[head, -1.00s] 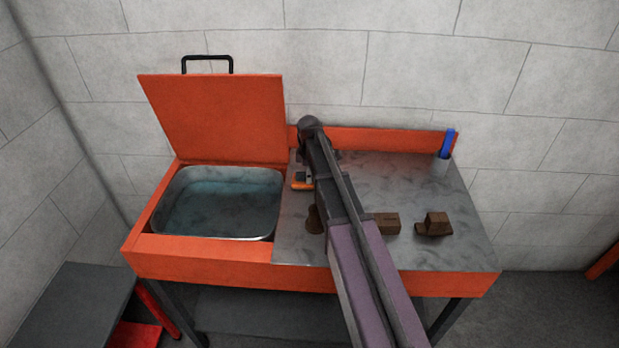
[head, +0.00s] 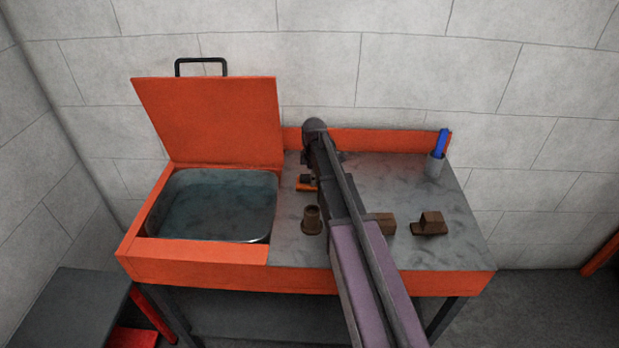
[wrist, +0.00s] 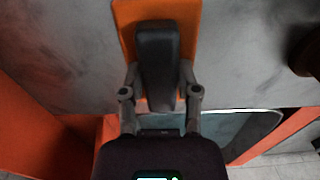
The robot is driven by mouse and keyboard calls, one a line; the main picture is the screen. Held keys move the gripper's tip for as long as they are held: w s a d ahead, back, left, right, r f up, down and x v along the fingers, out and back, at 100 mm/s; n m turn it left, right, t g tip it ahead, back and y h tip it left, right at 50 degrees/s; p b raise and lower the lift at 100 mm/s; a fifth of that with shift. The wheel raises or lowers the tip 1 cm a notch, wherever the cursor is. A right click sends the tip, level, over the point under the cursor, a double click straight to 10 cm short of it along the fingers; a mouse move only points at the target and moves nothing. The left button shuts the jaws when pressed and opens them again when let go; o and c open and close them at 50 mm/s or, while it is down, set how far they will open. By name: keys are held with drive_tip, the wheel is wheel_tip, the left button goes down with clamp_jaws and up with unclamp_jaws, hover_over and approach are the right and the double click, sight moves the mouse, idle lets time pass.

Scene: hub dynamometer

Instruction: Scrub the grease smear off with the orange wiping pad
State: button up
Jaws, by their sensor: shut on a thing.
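The orange wiping pad (head: 304,188) lies on the grey metal worktop (head: 385,180), just right of the basin. In the wrist view the orange pad (wrist: 190,18) has a dark block-like handle (wrist: 158,60). My gripper (wrist: 159,75) is shut on this handle, one finger on each side. The pad looks flat against the worktop, but I cannot tell if it presses on it. In the head view my arm covers most of the gripper. The worktop has dark mottled patches; I cannot single out the grease smear among them.
Left of the pad is an open basin (head: 160,205) with bluish liquid, its orange lid (head: 210,120) raised. A brown flanged bushing (head: 312,220) stands in front of the pad. Two brown blocks (head: 383,223) (head: 430,222) and a cup with a blue item (head: 436,166) are to the right.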

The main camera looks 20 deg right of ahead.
drive_tip(key=shift+s+d, duration=0.1)
drive_tip(key=shift+d, duration=0.05)
drive_tip(key=shift+s+d, duration=0.2)
drive_tip(key=shift+d, duration=0.6)
drive_tip(key=shift+s+d, duration=0.2)
drive_tip(key=shift+d, duration=0.55)
drive_tip(key=shift+s+d+f, duration=0.1)
drive_tip(key=shift+s+d, duration=0.2)
drive_tip(key=shift+d, duration=0.5)
drive_tip(key=shift+s+d, duration=0.3)
drive_tip(key=shift+d, duration=0.45)
drive_tip(key=shift+d, duration=0.15)
drive_tip(key=shift+s+d, duration=0.2)
drive_tip(key=shift+d, duration=0.55)
drive_tip(key=shift+s+d, duration=0.2)
drive_tip(key=shift+d, duration=0.5)
drive_tip(key=shift+a, duration=0.1)
drive_tip(key=shift+w+a, duration=0.25)
drive_tip(key=shift+a, duration=0.55)
drive_tip(key=shift+w+a, duration=0.25)
drive_tip(key=shift+a, duration=0.5)
